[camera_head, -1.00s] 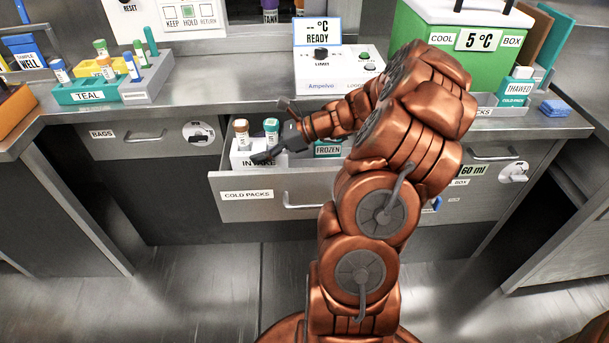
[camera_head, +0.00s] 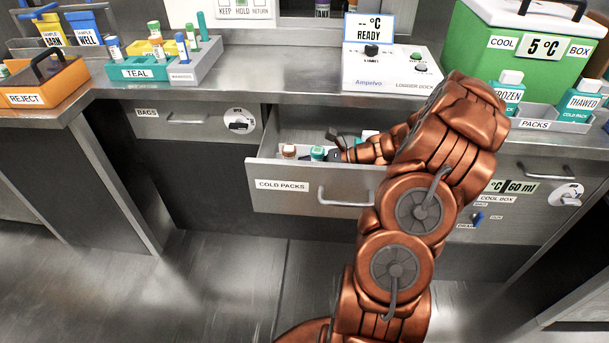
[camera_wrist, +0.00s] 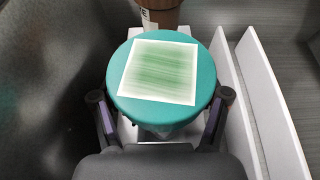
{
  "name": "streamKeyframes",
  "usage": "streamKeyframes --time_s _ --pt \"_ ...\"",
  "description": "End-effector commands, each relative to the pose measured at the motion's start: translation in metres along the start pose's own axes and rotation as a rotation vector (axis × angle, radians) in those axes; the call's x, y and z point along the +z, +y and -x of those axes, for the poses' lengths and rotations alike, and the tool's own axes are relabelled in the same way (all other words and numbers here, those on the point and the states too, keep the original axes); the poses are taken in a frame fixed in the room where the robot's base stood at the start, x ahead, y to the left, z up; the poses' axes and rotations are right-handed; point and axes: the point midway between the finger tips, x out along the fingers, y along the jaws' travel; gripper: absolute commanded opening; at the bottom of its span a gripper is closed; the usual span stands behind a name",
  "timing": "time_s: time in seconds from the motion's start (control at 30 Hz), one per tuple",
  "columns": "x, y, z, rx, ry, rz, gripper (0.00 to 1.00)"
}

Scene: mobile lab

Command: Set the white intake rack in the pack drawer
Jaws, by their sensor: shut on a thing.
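The drawer (camera_head: 268,203) labelled COLD PACKS is pulled open under the bench. My gripper (camera_head: 333,152) reaches inside it, at the left part. A brown-capped tube (camera_head: 289,151) and a teal-capped tube (camera_head: 318,152) show just above the drawer's front wall, left of my gripper. The white intake rack under them is mostly hidden by that wall. In the wrist view, my fingers stand either side of the teal cap (camera_wrist: 160,75), and parts of the white rack (camera_wrist: 126,132) show beneath it. My gripper is shut on the rack. Whether the rack touches the drawer floor cannot be told.
White upright strips (camera_wrist: 262,100) stand right of the rack inside the drawer. The logger dock (camera_head: 392,72), teal rack (camera_head: 140,70) and green cool box (camera_head: 520,50) stand on the bench above.

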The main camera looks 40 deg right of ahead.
Motion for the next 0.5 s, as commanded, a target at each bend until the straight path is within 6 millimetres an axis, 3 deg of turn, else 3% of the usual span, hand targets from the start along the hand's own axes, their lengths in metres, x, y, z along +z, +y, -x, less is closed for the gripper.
streamKeyframes --time_s 0.1,0.43,0.47,0.5 --pt "-0.0121 0.0002 -0.0052 0.001 -0.001 -0.001 0.35" --pt "-0.0128 0.0001 -0.0057 0.001 -0.001 0.001 0.35" --pt "-0.0134 0.0002 -0.0058 0.001 -0.001 0.001 0.75" --pt "-0.0134 0.0001 -0.0057 0.0 0.0 0.002 0.79"
